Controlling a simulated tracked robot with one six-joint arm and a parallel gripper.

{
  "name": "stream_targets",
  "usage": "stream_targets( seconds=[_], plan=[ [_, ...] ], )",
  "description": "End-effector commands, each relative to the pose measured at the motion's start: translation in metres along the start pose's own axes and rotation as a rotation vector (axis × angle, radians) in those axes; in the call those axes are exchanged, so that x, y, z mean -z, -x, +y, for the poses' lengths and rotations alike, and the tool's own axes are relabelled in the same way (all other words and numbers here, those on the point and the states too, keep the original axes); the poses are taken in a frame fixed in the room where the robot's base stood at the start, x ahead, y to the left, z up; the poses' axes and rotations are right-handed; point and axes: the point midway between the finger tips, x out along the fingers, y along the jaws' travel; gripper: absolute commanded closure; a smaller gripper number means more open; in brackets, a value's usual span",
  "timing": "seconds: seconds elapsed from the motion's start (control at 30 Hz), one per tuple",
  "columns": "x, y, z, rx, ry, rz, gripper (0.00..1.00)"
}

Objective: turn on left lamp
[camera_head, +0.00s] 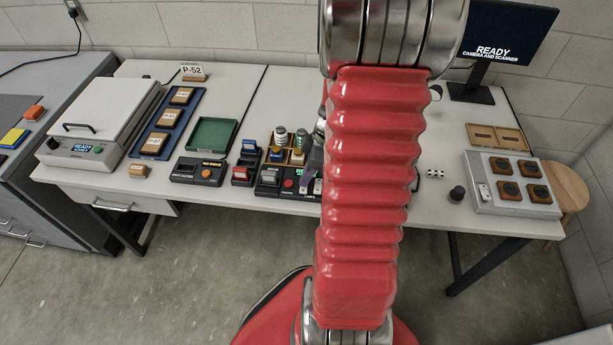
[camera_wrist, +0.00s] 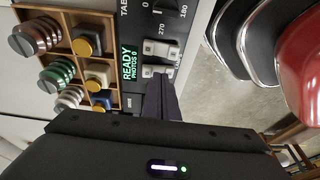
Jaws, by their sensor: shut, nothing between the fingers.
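A dark control panel (camera_head: 268,188) stands at the front of the table, partly hidden by my arm. In the wrist view the panel (camera_wrist: 133,103) has a green "READY PHOTOS 0" display (camera_wrist: 129,68), a dial marked 0, 180 and 270, and two white rocker switches, one farther (camera_wrist: 155,49) and one nearer (camera_wrist: 153,72). No lamp label is readable, and no lamp can be made out. My gripper (camera_wrist: 160,82) is shut and empty, its tips at the nearer switch; I cannot tell whether they touch. My gripper (camera_head: 314,160) is partly hidden in the head view.
A wooden rack (camera_wrist: 84,15) with colored knobs and blocks stands close beside the panel. Another box with an orange button (camera_head: 206,173), a green tray (camera_head: 213,132) and a blue tray (camera_head: 136,145) lie left. A switch box (camera_head: 513,209) and monitor (camera_head: 505,30) stand right.

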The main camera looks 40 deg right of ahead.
Motion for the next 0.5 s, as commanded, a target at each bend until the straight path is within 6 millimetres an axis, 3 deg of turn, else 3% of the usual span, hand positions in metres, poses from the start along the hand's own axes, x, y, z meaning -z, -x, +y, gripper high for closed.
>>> stream_targets(
  seconds=[0.27,0.5],
  plan=[
    [0.003,0.008,-0.001,-0.002,0.002,0.0,1.0],
    [0.012,0.032,-0.005,-0.003,0.005,0.0,1.0]
  ],
)
